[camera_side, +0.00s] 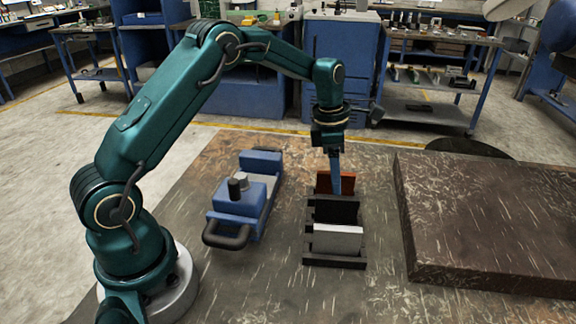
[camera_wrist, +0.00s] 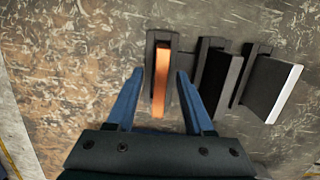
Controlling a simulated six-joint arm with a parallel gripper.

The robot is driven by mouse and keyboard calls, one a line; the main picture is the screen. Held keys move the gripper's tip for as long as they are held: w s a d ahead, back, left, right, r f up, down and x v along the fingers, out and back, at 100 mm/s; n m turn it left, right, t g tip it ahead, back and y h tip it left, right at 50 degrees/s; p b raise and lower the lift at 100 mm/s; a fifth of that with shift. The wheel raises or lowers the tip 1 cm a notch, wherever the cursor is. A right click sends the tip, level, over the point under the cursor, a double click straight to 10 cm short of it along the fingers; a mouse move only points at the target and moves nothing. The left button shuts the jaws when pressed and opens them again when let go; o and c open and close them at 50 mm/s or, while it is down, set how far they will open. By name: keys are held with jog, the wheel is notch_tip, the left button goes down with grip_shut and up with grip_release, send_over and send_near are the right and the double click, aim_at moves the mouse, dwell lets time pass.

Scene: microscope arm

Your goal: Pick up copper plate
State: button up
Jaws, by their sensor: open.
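The copper plate (camera_side: 347,184) stands upright in the far slot of a black rack (camera_side: 335,262) in the side view. In the wrist view the copper plate (camera_wrist: 160,82) shows its orange edge between the two blue fingers. My gripper (camera_side: 335,172) points down over the far end of the rack. In the wrist view my gripper (camera_wrist: 158,75) is open, one finger on each side of the plate, with gaps between. The finger partly hides the plate in the side view.
A black plate (camera_side: 336,211) and a silver-white plate (camera_side: 338,239) stand in the rack's nearer slots. A blue vise-like device (camera_side: 240,195) is left of the rack. A thick dark slab (camera_side: 480,220) lies to the right. Bare table lies between them.

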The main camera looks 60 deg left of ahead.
jog(key=shift+c, duration=0.3)
grip_shut()
jog(key=shift+w, duration=0.1)
dwell(1.1)
